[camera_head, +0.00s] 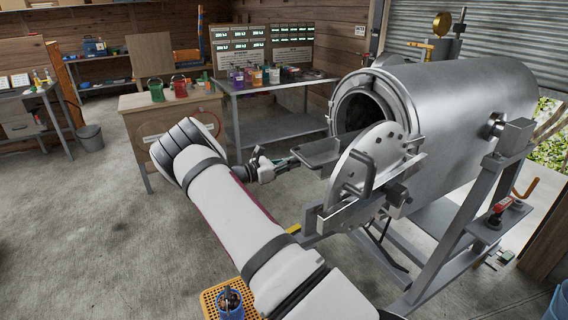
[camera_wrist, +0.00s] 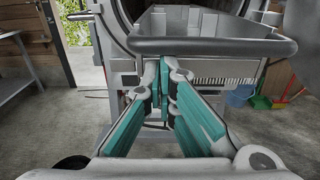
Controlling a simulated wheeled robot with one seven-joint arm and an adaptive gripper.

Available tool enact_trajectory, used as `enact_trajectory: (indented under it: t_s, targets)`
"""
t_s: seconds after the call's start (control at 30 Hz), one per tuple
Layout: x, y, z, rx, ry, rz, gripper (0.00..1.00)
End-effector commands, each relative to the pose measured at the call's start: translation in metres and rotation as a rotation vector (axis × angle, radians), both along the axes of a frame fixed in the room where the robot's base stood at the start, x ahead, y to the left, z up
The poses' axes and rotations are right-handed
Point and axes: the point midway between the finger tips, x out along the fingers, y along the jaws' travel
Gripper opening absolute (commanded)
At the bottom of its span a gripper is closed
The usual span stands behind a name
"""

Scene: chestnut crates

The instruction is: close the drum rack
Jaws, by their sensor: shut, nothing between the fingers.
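The drum rack (camera_head: 318,152) is a grey metal tray that sticks out of the open mouth of a big steel drum (camera_head: 455,100). In the wrist view the rack (camera_wrist: 205,25) fills the top middle, with its dark front handle bar (camera_wrist: 212,47) running across. My gripper (camera_head: 284,161) is at the rack's outer end. In the wrist view my gripper (camera_wrist: 167,66) has its teal fingers shut and empty, with the tips at the bar's lower edge. I cannot tell whether they touch it. The round drum door (camera_head: 375,155) stands swung open beside the mouth.
The drum's grey stand (camera_head: 455,210) is on the right. A wooden cabinet (camera_head: 170,118) and a metal table (camera_head: 280,85) with several jars stand behind. A yellow crate (camera_head: 212,300) is at the front.

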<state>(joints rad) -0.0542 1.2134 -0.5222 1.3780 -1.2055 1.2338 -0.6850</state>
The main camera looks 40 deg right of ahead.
Motion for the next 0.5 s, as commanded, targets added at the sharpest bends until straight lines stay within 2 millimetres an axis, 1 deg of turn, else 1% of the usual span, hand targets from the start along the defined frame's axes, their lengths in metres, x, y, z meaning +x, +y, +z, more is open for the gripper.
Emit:
enact_trajectory:
  t_s: [0.5]
  targets:
    - [-0.0012, -0.0063, -0.0005, 0.000, 0.000, 0.001, 0.00]
